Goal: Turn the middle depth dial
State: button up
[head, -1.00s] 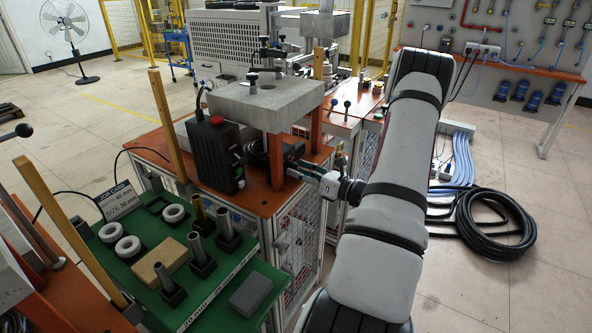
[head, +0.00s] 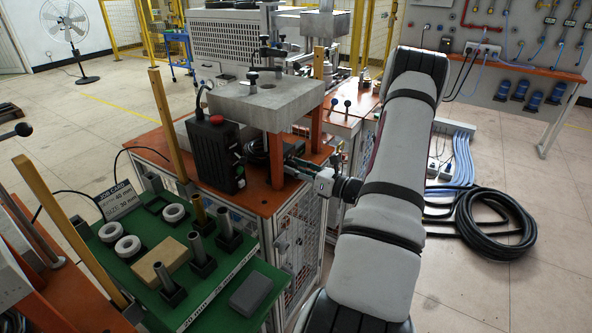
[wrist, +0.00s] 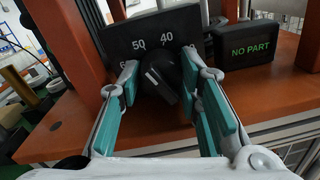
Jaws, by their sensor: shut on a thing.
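In the wrist view, a black depth dial knob (wrist: 160,78) with a light pointer mark stands in front of a dark scale plate (wrist: 150,32). The numbers 50 and 40 read clearly, and another at the left is partly covered. My gripper (wrist: 162,66) has its teal-padded fingers on both sides of the knob, shut on it. In the head view my gripper (head: 296,167) reaches in from the right, low under the grey block (head: 266,101). The dial is hidden in that view.
A dark display reading NO PART (wrist: 250,50) stands right of the dial. Orange posts flank the space above the orange bench top (wrist: 65,125). A black control box (head: 215,155) with a red button and a green parts tray (head: 215,297) are at left.

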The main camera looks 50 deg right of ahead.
jog(key=n+b, duration=0.3)
jog(key=n, duration=0.1)
jog(key=shift+f+b, duration=0.2)
jog(key=shift+b, duration=0.1)
jog(key=n+b, duration=0.4)
jog(key=shift+n, duration=0.3)
jog(key=shift+r, duration=0.1)
jog(key=o, duration=0.9)
jog(key=s, duration=1.2)
jog(key=shift+d, duration=0.3)
